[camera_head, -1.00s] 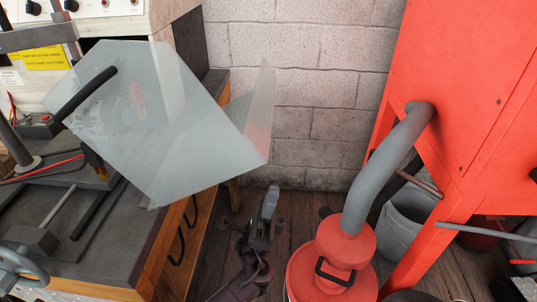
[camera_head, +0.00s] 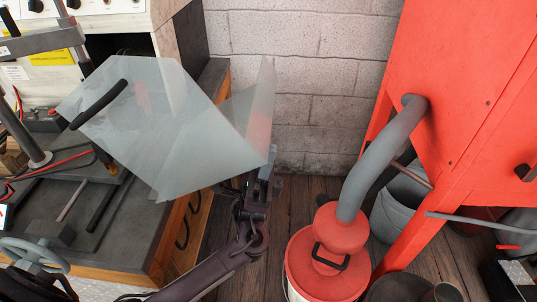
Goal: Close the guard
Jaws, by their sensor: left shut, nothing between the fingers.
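The guard (camera_head: 170,125) is a clear, folded panel with a black bar handle (camera_head: 98,104) on its left side. It stands tilted up over the right part of the bench, and its right corner overhangs the bench edge. My left gripper (camera_head: 271,155) is shut and empty, pointing up at the right corner of the guard. Its fingertips overlap the panel's edge in the view; I cannot tell whether they touch it. My right gripper is not in view.
The dark bench top (camera_head: 125,235) holds a vise-like block, rods and cables. A red-lidded canister (camera_head: 330,262) with a grey hose stands on the floor at right, before a red cabinet (camera_head: 465,90) and a grey bucket (camera_head: 400,205). A block wall closes the back.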

